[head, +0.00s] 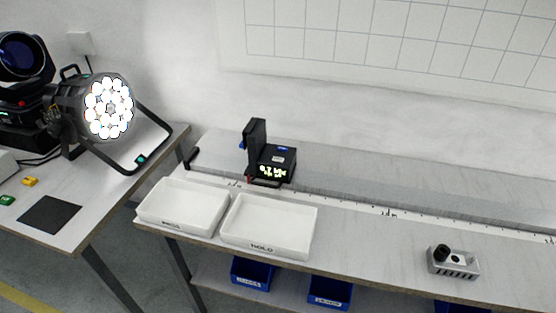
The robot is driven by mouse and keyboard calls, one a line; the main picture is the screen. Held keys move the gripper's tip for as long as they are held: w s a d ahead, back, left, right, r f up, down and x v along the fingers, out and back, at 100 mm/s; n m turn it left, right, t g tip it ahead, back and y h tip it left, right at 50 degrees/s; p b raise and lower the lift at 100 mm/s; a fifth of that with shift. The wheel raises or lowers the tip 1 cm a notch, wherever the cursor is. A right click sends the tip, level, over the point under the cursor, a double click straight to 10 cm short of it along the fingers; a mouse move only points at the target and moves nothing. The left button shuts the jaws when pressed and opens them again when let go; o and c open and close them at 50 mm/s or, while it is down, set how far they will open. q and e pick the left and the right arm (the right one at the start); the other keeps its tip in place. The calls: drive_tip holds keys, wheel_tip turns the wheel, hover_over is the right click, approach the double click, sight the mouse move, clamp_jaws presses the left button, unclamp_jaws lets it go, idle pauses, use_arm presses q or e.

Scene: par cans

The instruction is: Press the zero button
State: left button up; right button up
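A small black device (276,158) stands on the long bench, behind the white trays. No label reading zero can be made out, so I cannot tell which part is the zero button. Neither of my grippers is in view.
Two white trays (182,225) (283,253) sit at the bench's front left edge. A grey block with holes (453,262) stands at the right. A lit par can (109,107) is on the left table (100,205). Bench surface between device and block is clear.

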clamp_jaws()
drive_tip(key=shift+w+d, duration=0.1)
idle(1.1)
